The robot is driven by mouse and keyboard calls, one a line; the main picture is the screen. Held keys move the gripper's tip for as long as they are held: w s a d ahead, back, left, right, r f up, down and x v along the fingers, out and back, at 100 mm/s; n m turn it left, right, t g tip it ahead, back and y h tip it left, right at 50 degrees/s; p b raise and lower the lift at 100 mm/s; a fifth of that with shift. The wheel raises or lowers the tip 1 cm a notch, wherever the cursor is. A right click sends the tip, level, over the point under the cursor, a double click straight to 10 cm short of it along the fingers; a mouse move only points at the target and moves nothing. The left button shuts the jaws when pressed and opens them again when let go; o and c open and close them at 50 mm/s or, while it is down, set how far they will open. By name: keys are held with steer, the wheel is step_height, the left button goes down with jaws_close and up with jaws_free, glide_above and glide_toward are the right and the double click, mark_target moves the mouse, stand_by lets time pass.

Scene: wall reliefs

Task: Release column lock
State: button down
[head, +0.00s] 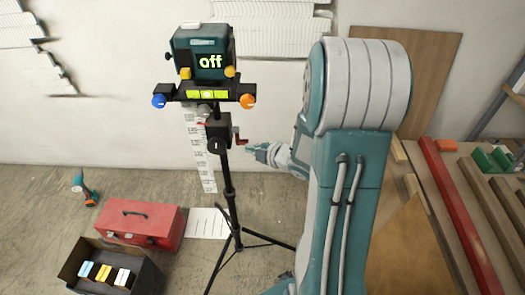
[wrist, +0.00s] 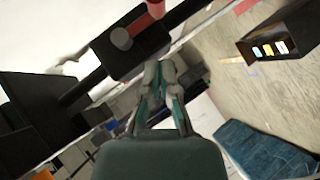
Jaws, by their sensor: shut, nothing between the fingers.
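A black tripod (head: 229,190) carries a teal device (head: 203,55) whose screen reads "off". On its column sits a black block (head: 217,133) with a dark round knob (head: 215,146) and a red handle (head: 238,138) at its right side. I cannot tell which part is the column lock. My gripper (head: 256,152) is just right of the block, apparently apart from the handle. In the wrist view my gripper (wrist: 158,76) is shut and empty, its fingertips near the black block (wrist: 140,48). That block shows a grey knob (wrist: 121,38) and a red part (wrist: 156,8).
A red toolbox (head: 140,222) and a black crate (head: 145,277) with several small boxes stand on the floor at lower left. A drill (head: 85,190) lies behind them. Wood boards (head: 415,75) lean at right. A white wall is behind the tripod, whose legs spread below.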

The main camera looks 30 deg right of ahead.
mark_target(243, 143)
steer(key=w+f, duration=0.2)
steer(key=w, duration=0.1)
steer(key=shift+w+d+f, duration=0.1)
steer(key=shift+d, duration=0.3)
steer(key=shift+w+d+f, duration=0.3)
steer(key=shift+w+d, duration=0.05)
steer(key=shift+w, duration=0.15)
steer(key=shift+w+f, duration=0.1)
steer(key=shift+t, duration=0.3)
